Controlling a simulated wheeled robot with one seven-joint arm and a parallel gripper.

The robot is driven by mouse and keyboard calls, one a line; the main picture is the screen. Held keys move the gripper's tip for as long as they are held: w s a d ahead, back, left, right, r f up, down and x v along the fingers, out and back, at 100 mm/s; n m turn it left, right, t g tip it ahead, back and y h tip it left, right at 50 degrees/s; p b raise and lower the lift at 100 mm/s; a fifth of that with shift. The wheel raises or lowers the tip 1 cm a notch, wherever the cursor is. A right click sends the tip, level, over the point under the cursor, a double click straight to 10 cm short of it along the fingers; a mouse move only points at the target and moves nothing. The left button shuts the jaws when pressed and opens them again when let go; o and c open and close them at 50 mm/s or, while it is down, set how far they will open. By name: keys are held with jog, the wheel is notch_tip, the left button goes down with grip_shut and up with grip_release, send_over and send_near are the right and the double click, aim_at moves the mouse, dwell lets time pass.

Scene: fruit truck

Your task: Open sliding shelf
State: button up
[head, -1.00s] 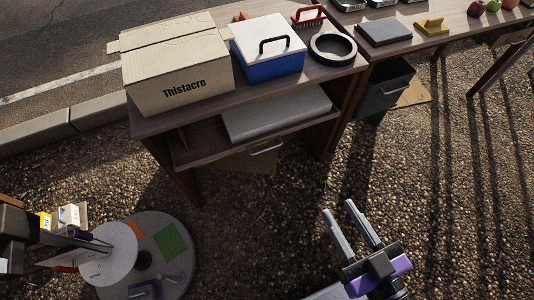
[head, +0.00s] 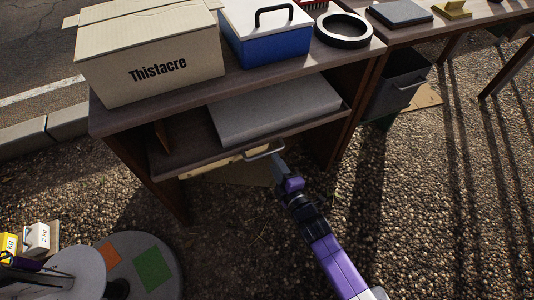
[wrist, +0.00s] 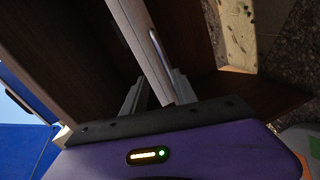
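The sliding shelf (head: 180,160) is a dark wooden board under the table top, with a grey slab (head: 275,110) lying on it. A metal bar handle (head: 264,152) is fixed to its front edge; the handle also shows in the wrist view (wrist: 156,48). My gripper (head: 278,162) is at the right end of the handle. In the wrist view its two fingers (wrist: 158,92) stand apart, with the shelf's front edge and handle seen between and beyond them. Whether the fingers touch the handle cannot be told.
A dark bin (head: 400,90) is at the right. My round base is at lower left. Gravel in front is clear.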

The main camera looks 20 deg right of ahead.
aim_at(268, 154)
jog(key=shift+w+f+n+b, duration=0.25)
jog(key=shift+w+f+n, duration=0.15)
jog(key=shift+w, duration=0.8)
jog(key=shift+w+f+n+b, duration=0.35)
jog(key=shift+w+f, duration=0.15)
jog(key=shift+w, duration=0.7)
jog(key=shift+w+f+n+b, duration=0.2)
jog(key=shift+w+f+n, duration=0.2)
jog(key=shift+w, duration=0.8)
grip_shut()
jog(key=shift+f, duration=0.1)
